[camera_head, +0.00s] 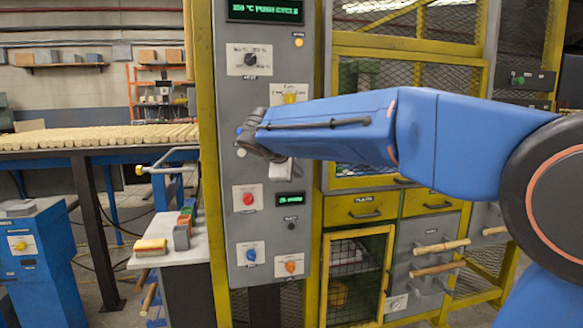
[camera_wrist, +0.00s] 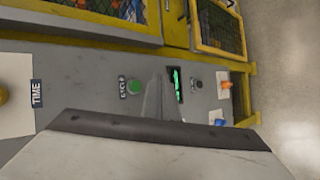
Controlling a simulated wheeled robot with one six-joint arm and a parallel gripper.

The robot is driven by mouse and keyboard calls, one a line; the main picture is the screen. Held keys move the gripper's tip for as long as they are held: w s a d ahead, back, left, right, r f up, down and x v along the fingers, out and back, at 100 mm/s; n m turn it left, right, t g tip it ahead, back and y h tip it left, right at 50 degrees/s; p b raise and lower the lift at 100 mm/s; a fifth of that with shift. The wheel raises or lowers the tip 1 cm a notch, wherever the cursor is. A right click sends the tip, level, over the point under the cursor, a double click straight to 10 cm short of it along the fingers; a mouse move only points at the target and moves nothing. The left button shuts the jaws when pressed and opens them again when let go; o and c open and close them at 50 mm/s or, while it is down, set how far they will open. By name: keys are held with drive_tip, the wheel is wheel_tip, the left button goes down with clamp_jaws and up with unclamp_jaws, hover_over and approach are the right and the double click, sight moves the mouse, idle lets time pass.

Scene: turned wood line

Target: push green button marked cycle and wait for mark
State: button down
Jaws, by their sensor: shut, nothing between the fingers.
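The green button (camera_wrist: 134,87), with a label reading CYCLE beside it, shows in the wrist view on the grey control panel (camera_head: 229,112). In the head view my gripper covers the part of the panel where it sits, and I cannot make the button out. My gripper (camera_head: 243,142) is shut and empty in front of the panel. In the wrist view its fingertips (camera_wrist: 160,82) appear just right of the button, and I cannot tell how far they are from the panel.
Near my gripper are a heat knob (camera_head: 250,60), a yellow time knob (camera_head: 290,97), a red button (camera_head: 248,198), a small green display (camera_head: 290,198), a blue control (camera_head: 251,254) and an orange control (camera_head: 290,266). A small side table (camera_head: 190,249) with coloured blocks stands left of the panel.

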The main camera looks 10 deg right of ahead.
drive_tip(key=shift+w, duration=2.65)
drive_tip(key=shift+w, duration=0.15)
drive_tip(key=shift+w, duration=0.25)
drive_tip(key=shift+w, duration=0.35)
idle(0.8)
drive_tip(key=shift+s, duration=0.8)
drive_tip(key=shift+s, duration=0.1)
drive_tip(key=shift+s, duration=2.35)
